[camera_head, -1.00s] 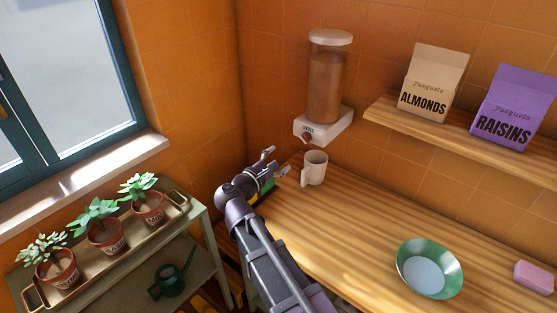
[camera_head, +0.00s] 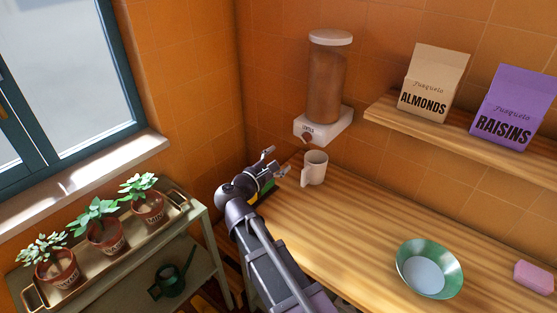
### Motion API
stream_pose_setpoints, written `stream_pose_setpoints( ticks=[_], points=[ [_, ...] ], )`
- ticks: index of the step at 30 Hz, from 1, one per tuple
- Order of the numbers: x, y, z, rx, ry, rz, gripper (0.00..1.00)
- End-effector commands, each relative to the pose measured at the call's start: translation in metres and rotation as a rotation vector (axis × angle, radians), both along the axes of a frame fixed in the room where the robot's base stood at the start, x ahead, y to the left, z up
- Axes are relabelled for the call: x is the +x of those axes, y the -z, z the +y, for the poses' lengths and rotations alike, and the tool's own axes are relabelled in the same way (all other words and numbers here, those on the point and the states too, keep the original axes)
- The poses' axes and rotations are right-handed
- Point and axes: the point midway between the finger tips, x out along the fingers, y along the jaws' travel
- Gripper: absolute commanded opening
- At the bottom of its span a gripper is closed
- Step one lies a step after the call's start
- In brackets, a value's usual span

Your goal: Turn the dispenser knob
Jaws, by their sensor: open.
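The dispenser (camera_head: 327,82) is a clear cylinder of brown contents with a pale lid and a white base, fixed on the orange tiled wall above the counter. Its small reddish-brown knob (camera_head: 306,138) is on the front of the base. My gripper (camera_head: 277,163) is open and empty, below and to the left of the knob, apart from it. A white mug (camera_head: 314,169) stands on the counter below the dispenser, just right of my gripper's fingers.
A wooden counter (camera_head: 340,237) holds a green bowl (camera_head: 430,268) and a pink block (camera_head: 534,277). A wall shelf (camera_head: 460,130) with almond and raisin bags juts out right of the dispenser. Potted plants (camera_head: 104,228) stand on a side table at left.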

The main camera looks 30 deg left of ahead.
Motion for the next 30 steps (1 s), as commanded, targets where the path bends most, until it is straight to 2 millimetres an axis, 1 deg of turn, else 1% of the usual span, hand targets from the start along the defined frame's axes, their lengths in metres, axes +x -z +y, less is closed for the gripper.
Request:
stream_pose_setpoints(
  ticks=[13, 17, 23, 30],
  points=[
    [-0.0001, 0.0, 0.0, 0.004, 0.0, 0.0, 0.8],
    [-0.0006, -0.0001, 0.0001, 0.038, 0.0, -0.003, 0.8],
    [-0.0028, -0.0006, 0.0004, 0.189, 0.0, -0.016, 0.8],
    [-0.007, -0.0015, 0.0009, 0.507, 0.0, -0.043, 0.8]
  ],
)
